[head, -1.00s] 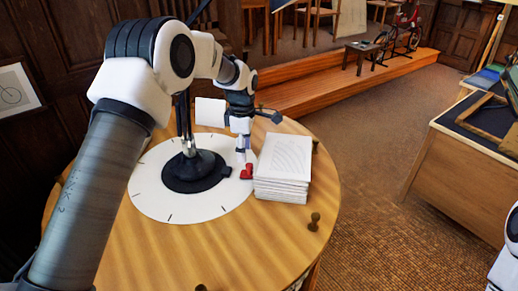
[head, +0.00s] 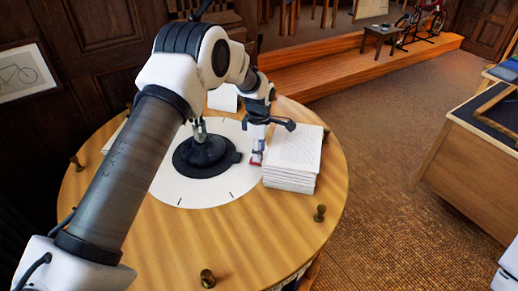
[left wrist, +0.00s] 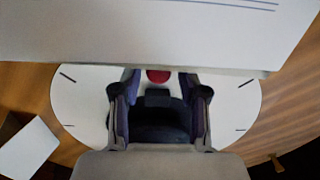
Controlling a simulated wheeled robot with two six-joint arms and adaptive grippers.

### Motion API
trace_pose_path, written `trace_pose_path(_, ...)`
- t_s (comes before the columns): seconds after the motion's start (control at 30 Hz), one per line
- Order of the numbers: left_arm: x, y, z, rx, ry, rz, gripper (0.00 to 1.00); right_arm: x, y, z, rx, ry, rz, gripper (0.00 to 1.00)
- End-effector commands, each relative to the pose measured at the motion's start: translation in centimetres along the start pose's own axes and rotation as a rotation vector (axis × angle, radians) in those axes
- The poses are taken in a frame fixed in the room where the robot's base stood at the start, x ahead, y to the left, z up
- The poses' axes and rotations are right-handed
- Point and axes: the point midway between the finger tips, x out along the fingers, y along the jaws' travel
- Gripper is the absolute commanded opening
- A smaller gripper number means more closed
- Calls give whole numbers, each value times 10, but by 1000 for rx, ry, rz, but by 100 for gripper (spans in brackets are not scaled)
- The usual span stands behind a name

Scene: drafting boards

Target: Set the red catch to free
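The red catch (head: 256,163) sits at the edge of the black round base (head: 200,158) on the white dial disc (head: 207,195). Most of it is hidden by my left gripper (head: 257,157), whose fingers reach down at it. In the left wrist view the catch's rounded red top (left wrist: 158,76) shows between the two fingers of my left gripper (left wrist: 158,88). The fingers stand apart, with a gap on both sides of the red. I cannot read the catch's setting. My right gripper is not in view.
A stack of white sheets (head: 291,178) stands close to the right of my left gripper. In the left wrist view a white sheet edge (left wrist: 160,35) fills the top. Brass knobs (head: 320,213) stand along the rim of the round wooden table (head: 240,235).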

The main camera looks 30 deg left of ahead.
Motion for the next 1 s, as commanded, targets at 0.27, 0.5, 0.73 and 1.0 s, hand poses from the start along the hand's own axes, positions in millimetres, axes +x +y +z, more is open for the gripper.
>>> trace_pose_path(0.27,1,-1,-1,0,1,-4,0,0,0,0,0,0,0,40)
trace_pose_path(0.5,2,-2,-30,-3,0,-7,0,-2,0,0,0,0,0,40)
trace_pose_path(0.73,3,-2,-35,0,2,-9,0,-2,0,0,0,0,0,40)
trace_pose_path(1.0,2,-2,-35,0,1,-7,52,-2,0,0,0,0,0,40)
